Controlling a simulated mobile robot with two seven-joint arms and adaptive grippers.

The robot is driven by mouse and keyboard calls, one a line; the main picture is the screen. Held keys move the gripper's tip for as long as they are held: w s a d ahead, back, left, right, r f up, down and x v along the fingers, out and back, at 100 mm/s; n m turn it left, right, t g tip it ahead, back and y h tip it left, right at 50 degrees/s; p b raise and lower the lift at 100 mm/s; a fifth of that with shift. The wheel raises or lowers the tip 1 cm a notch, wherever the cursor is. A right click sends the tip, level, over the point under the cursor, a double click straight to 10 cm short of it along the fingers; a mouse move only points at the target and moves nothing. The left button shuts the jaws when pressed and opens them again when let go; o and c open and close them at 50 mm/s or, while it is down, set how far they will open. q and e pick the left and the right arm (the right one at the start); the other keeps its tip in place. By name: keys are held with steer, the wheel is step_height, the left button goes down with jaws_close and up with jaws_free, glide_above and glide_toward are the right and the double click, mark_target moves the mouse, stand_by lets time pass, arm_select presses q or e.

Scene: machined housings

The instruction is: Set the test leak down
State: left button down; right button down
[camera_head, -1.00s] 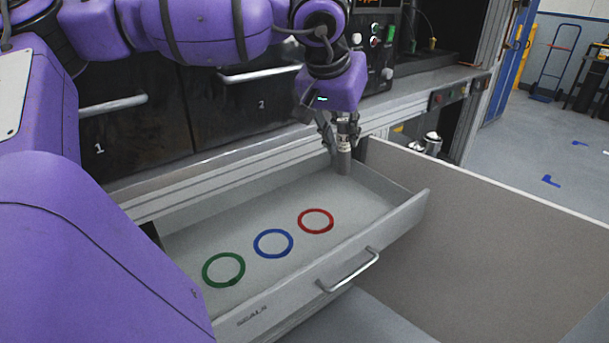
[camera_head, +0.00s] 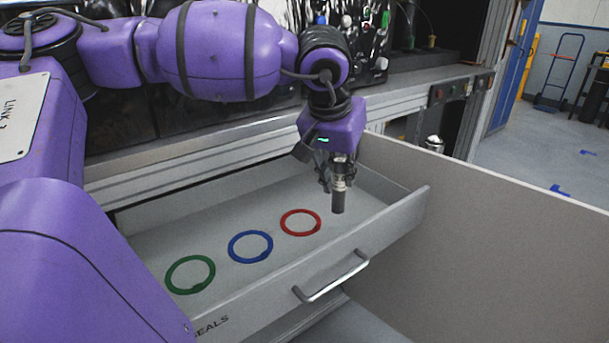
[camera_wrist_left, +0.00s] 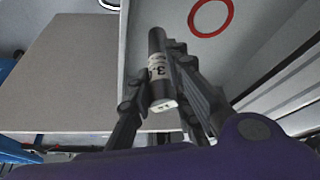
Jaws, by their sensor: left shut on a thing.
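The test leak (camera_head: 338,200) is a dark grey cylinder with a pale printed label band. My left gripper (camera_head: 339,176) is shut on its upper part and holds it upright over the right part of the open drawer. In the left wrist view the test leak (camera_wrist_left: 158,70) sits between the fingers (camera_wrist_left: 160,88), its label partly readable. I cannot tell whether its lower end touches the drawer floor. My right gripper is not in view.
The open drawer (camera_head: 323,258) holds a red ring (camera_head: 301,222), a blue ring (camera_head: 251,246) and a green ring (camera_head: 190,274), left of the test leak. A pale panel (camera_head: 480,220) stands to the right. The bench edge (camera_head: 250,141) runs behind.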

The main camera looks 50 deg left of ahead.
arm_select(q)
steer(key=w+a+f+b, duration=0.1)
steer(key=w+f, duration=0.3)
steer(key=w+a+f+b, duration=0.1)
steer(key=w+a+f, duration=0.1)
steer(key=w+f, duration=0.2)
steer(key=w+a+f+b, duration=0.1)
steer(key=w+f+b, duration=0.1)
steer(key=w+f, duration=0.3)
steer(key=shift+w+a, duration=0.1)
steer(key=shift+a, duration=0.25)
steer(key=shift+f, duration=0.1)
steer(key=c, duration=1.6)
jaws_free()
steer(key=p+v, duration=0.2)
steer(key=v, duration=1)
